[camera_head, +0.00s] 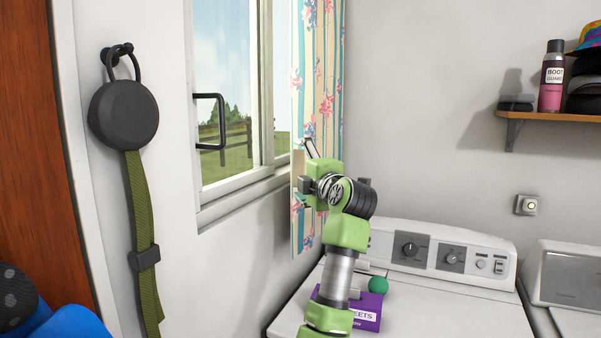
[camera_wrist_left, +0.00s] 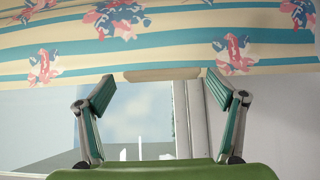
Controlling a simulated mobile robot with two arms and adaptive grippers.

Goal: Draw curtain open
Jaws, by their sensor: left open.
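The curtain (camera_head: 320,85), cream with teal stripes and pink and blue flowers, hangs at the right side of the window (camera_head: 228,95). Much of the window's glass is uncovered. In the left wrist view the curtain (camera_wrist_left: 200,45) spans the top of the picture. A tan tab (camera_wrist_left: 163,73) shows at its edge between the fingertips. My left gripper (camera_head: 301,166) is beside the curtain's edge, and its arm hides part of the lower curtain. In the wrist view the left gripper (camera_wrist_left: 160,88) has its fingers apart, with no curtain visibly pinched. My right gripper is out of view.
A white washer (camera_head: 455,290) stands below right, with a purple box (camera_head: 368,311) and green ball (camera_head: 378,285) on it. A black window handle (camera_head: 221,122) juts out at the left. A dark round holder (camera_head: 123,115) with a green strap hangs on the left wall.

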